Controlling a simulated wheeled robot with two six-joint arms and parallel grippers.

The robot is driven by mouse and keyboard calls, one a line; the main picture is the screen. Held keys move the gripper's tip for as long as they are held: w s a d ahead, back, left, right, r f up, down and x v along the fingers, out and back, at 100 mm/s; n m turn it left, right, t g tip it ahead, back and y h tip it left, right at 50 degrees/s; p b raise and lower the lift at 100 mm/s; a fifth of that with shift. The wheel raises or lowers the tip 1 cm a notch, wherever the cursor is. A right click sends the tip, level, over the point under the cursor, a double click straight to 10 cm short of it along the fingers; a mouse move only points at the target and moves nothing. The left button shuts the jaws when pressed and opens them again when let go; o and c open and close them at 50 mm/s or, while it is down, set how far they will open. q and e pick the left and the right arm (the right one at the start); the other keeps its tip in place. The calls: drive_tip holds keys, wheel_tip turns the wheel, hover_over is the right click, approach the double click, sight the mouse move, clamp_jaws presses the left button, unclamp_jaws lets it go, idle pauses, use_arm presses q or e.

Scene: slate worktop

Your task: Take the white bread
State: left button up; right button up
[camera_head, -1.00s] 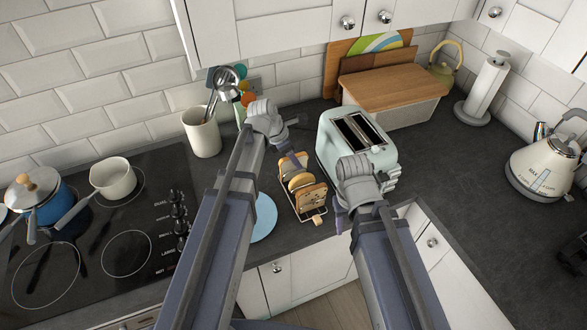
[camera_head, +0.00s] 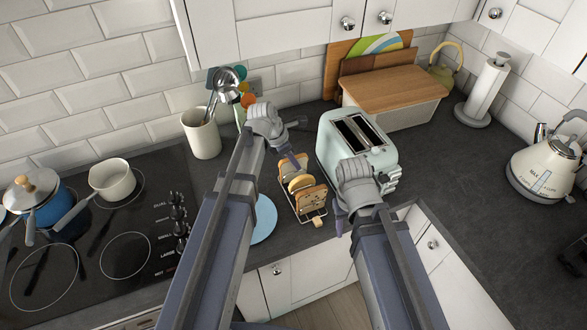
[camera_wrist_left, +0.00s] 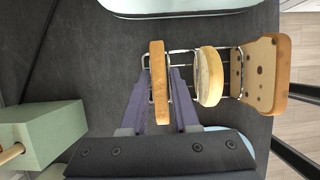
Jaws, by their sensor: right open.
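The toast rack (camera_head: 318,214) holds three bread slices. In the left wrist view, a slice with a tan crust (camera_wrist_left: 159,84) stands edge-on at the left end, a round pale slice (camera_wrist_left: 210,76) is in the middle, and a seeded brown slice (camera_wrist_left: 267,74) is at the right end. The left-end slice's face is hidden, so its kind is unclear. My right gripper (camera_head: 341,214) is open and empty, right of the rack.
A mint toaster (camera_head: 345,140) stands close behind and right of the rack. A blue plate (camera_head: 264,219) lies left of it. A utensil pot (camera_head: 202,134) and hob (camera_head: 120,235) are further left.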

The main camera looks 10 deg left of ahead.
use_arm(q)
clamp_jaws()
drive_tip(key=shift+r, duration=0.1)
drive_tip(key=shift+s+a+r+p, duration=0.1)
drive_tip(key=shift+a+r+p, duration=0.05)
drive_tip(key=shift+r+p, duration=0.55)
wheel_tip(320, 180, up, 6)
drive_tip(key=p, duration=0.6)
drive_tip(key=s+a, duration=1.1)
drive_tip(key=a, duration=0.5)
wheel_tip(320, 180, up, 9)
drive_tip(key=p, duration=0.9)
drive_tip(key=shift+a, duration=0.15)
drive_tip(key=shift+f, duration=0.1)
